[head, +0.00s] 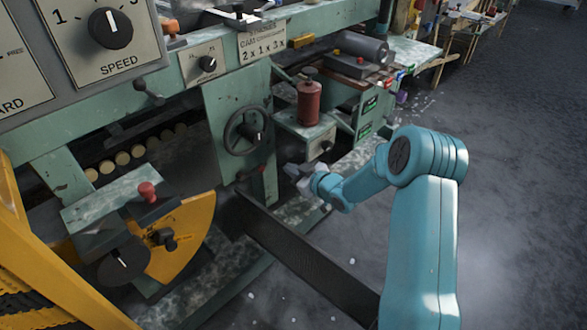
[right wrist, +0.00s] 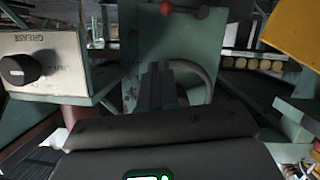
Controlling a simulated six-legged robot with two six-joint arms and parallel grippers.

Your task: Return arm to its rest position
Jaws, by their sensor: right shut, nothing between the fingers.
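My right arm, teal, reaches in from the right of the head view. Its right gripper (head: 291,170) is in front of the green machine (head: 225,105), near the box below the red cylinder. In the right wrist view the dark fingers of the right gripper (right wrist: 161,72) are together, with nothing between them. They point at a green panel with a curved grey handwheel rim behind them. My left gripper does not show in either view.
The machine has a handwheel (head: 247,133), a red cylinder (head: 309,103) and a SPEED knob (head: 110,28). A yellow quadrant (head: 185,238) stands at lower left. A GREASE box (right wrist: 60,65) is left in the wrist view. Open grey floor (head: 515,150) lies at right.

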